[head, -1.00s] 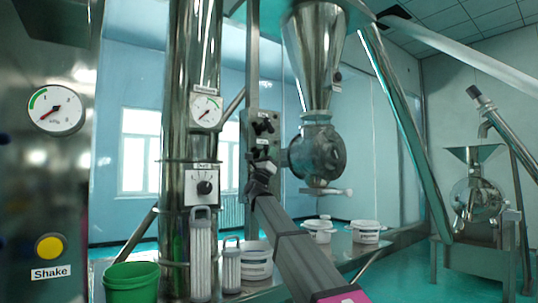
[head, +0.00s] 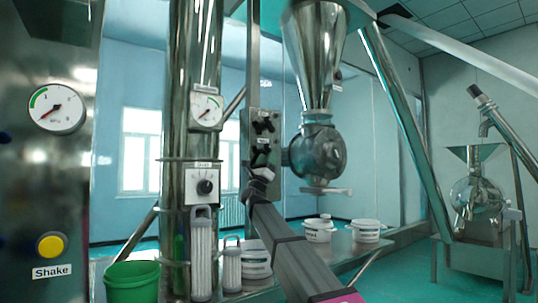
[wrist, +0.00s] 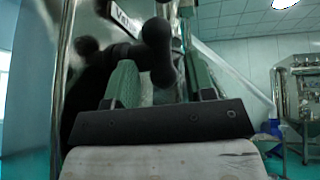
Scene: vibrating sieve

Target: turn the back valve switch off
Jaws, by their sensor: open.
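A narrow upright metal panel (head: 246,140) in the head view carries labelled black valve switches. The upper switch (head: 264,126) and a lower switch (head: 261,152) show there; I cannot tell which is the back one. My gripper (head: 262,174) is at the panel's lower part, just below the lower switch, and its fingers are hard to make out there. In the wrist view my gripper (wrist: 162,85) has its two green-grey fingers apart, with a black knobbed handle (wrist: 158,48) in front of and partly between them. Contact cannot be told.
A steel column (head: 190,90) with a gauge and dial stands left of the panel. A hopper with a round valve body (head: 318,155) is close on the right. White tubs (head: 318,230) and a green bucket (head: 132,281) are below. A yellow Shake button (head: 50,246) is far left.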

